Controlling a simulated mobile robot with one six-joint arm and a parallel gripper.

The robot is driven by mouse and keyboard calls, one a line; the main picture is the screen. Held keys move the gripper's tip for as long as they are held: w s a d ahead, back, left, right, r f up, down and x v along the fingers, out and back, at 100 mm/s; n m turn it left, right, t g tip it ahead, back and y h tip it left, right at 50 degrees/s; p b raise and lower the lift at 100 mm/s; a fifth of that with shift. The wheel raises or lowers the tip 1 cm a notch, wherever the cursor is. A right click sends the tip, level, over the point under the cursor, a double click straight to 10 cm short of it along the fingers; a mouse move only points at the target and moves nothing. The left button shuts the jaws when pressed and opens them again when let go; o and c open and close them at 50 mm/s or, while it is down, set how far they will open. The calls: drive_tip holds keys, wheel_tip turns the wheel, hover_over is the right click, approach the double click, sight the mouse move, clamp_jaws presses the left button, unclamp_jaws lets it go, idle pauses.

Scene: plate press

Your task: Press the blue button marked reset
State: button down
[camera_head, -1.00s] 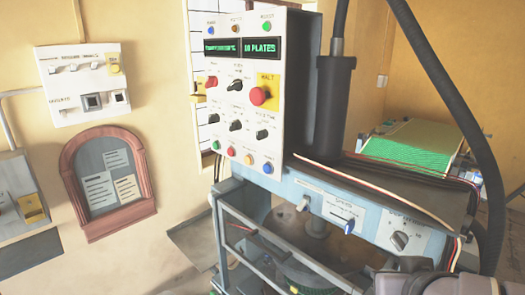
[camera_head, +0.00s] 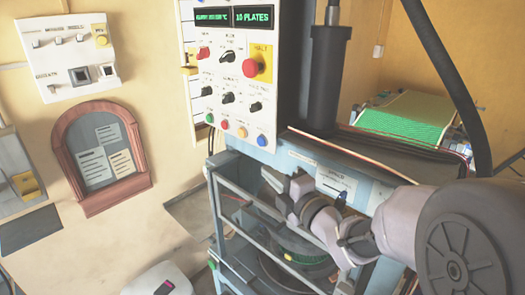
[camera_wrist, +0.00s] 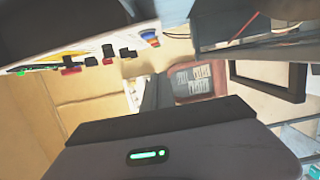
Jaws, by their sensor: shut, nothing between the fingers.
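The blue button (camera_head: 262,140) is at the right end of a row of coloured buttons along the bottom edge of the white control panel (camera_head: 215,115). Its label is too small to read. My gripper (camera_head: 270,179) is shut and empty, below the blue button and apart from it, in front of the blue-grey machine front. In the wrist view the panel is seen steeply from the side at upper left, and the coloured buttons (camera_wrist: 150,38) show as a small cluster above my gripper's dark fingers. I cannot clearly separate the blue one there.
A red halt button (camera_head: 251,67) on a yellow plate and several knobs sit above the button row. The machine's open metal frame (camera_head: 225,205) stands below. A dark cylinder (camera_head: 327,75) rises beside the panel. An arched notice board (camera_head: 101,158) hangs on the wall left.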

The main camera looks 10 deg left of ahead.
sight(262, 141)
drive_tip(key=w+a+p, duration=0.2)
drive_tip(key=w+a, duration=0.3)
drive_tip(key=w, duration=0.5)
drive_tip(key=shift+w+p, duration=0.25)
drive_tip(key=shift+p, duration=0.05)
